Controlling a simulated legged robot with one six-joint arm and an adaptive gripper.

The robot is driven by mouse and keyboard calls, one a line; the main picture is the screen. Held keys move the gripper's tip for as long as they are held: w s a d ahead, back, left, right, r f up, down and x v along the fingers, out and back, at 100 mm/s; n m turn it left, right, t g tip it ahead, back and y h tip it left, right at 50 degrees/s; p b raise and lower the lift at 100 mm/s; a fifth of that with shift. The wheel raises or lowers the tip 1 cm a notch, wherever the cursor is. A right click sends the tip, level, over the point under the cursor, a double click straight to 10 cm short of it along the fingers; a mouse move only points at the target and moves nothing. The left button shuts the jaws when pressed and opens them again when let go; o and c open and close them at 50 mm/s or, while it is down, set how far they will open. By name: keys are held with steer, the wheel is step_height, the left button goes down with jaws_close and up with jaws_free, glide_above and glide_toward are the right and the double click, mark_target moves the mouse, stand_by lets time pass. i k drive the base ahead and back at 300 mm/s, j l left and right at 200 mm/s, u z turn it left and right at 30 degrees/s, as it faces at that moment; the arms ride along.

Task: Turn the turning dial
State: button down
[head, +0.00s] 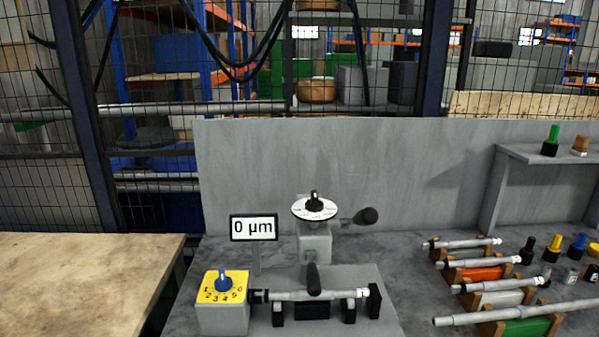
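A yellow square dial face with numbers and a blue knob (223,283) tops a grey box (222,318) at the lower left of the grey bench. A second dial, a white disc with a black knob (315,206), sits on a grey block (315,243) further back. Its lettering is too small to read. I cannot tell which of the two is the turning dial. My gripper is not in view, and nothing touches either dial.
A grey shaft (318,294) lies in black holders right of the yellow dial, with an upright dark piece at it. A black-knobbed lever (367,216) juts right of the white dial. Several shafts on coloured stands (527,327) and small bottles fill the right. A wooden table (80,285) stands left.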

mark_target(223, 283)
steer(key=i+j+z, duration=0.35)
steer(key=j+z, duration=0.15)
steer(key=j, duration=0.2)
steer(key=k+u, duration=0.1)
steer(key=u, duration=0.25)
steer(key=k+j+u, duration=0.1)
steer(key=u, duration=0.55)
steer(key=i+j+z, duration=0.1)
steer(key=i+j, duration=0.15)
steer(key=i, duration=0.15)
